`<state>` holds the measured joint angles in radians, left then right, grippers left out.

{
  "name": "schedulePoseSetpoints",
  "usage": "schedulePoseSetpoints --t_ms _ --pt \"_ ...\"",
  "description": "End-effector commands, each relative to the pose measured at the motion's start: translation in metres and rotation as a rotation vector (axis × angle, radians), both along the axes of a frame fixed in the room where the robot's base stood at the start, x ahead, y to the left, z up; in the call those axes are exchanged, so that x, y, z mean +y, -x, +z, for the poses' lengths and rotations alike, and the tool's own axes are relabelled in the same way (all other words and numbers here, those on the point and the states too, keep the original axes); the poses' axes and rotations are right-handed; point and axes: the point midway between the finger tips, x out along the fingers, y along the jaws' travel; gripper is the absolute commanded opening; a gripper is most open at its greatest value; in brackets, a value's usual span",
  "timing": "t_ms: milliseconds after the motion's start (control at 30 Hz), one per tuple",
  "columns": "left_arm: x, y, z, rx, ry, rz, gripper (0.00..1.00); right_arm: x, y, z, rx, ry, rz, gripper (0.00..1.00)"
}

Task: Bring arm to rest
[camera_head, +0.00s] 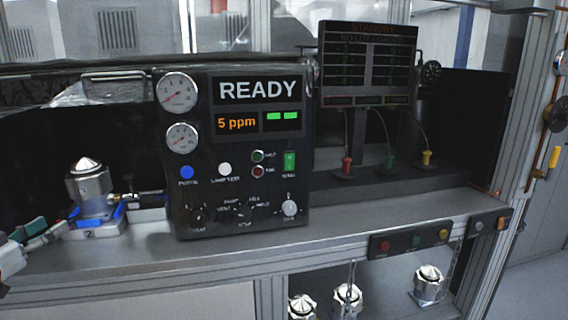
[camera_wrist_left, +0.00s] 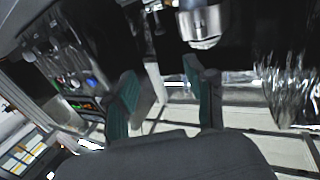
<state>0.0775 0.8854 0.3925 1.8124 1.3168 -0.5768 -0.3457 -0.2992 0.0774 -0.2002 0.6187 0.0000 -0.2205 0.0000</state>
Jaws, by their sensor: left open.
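My left gripper (camera_head: 38,236) comes in at the left edge of the head view, just left of and in front of a silver housing (camera_head: 90,187). The housing has a pointed top and stands upright on a pale fixture marked 2 (camera_head: 96,229) with blue parts. In the left wrist view my left gripper (camera_wrist_left: 160,95) has its two green-padded fingers apart with nothing between them. The housing (camera_wrist_left: 203,24) shows beyond the fingertips there, apart from them. My right gripper is in neither view.
A black test panel (camera_head: 240,185) reading READY and 5 ppm stands on the bench (camera_head: 330,232), right of the housing. A STANDBY display (camera_head: 368,62) is behind it. Several housings (camera_head: 347,298) sit below the bench. A button strip (camera_head: 411,238) is on the front edge.

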Motion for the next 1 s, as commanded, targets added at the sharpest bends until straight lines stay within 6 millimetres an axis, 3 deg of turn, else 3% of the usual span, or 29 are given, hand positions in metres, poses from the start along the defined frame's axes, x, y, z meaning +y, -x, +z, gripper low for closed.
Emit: schedulePoseSetpoints --t_ms 400,667,767,900,1000 --pt "-0.038 0.006 -0.068 0.148 -0.038 -0.045 0.55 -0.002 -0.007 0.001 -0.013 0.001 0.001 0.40" --pt "-0.087 0.027 -0.150 0.334 -0.086 -0.095 0.55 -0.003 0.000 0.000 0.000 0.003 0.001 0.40" --pt "-0.115 0.047 -0.194 0.441 -0.115 -0.120 0.55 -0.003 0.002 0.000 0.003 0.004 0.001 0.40" --pt "-0.169 0.099 -0.268 0.645 -0.164 -0.155 0.55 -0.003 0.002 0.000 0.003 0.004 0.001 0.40" --pt "-0.201 0.141 -0.305 0.776 -0.197 -0.160 0.55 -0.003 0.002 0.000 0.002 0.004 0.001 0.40"
